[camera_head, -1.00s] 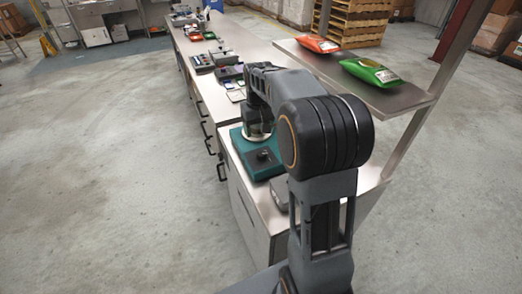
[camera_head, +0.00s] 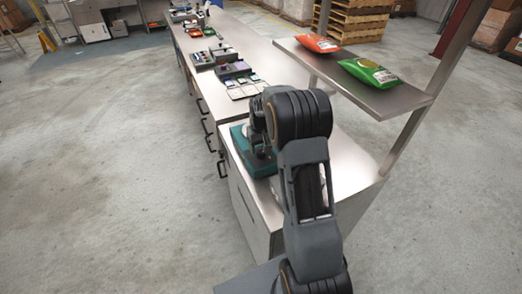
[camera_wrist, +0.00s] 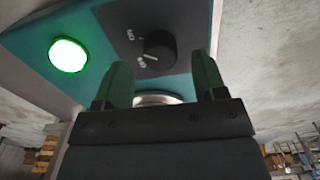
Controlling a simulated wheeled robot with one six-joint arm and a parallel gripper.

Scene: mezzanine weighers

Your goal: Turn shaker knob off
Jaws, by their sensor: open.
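The teal shaker (camera_head: 240,141) stands on the near end of the steel bench, mostly hidden behind my arm in the head view. In the wrist view its teal front (camera_wrist: 90,90) shows a lit green lamp (camera_wrist: 68,55) at left and a black round knob (camera_wrist: 159,48) on a dark panel with small white markings. My gripper (camera_wrist: 163,75) is open, its two green-tinted fingers pointing at the panel. The knob lies between and just beyond the fingertips, and I see no contact. The gripper is hidden by my arm in the head view.
The steel bench (camera_head: 285,100) runs away from me, with several small devices and trays farther along. A raised steel shelf (camera_head: 385,101) at right holds an orange bag (camera_head: 317,43) and a green bag (camera_head: 369,71). Open concrete floor lies left of the bench.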

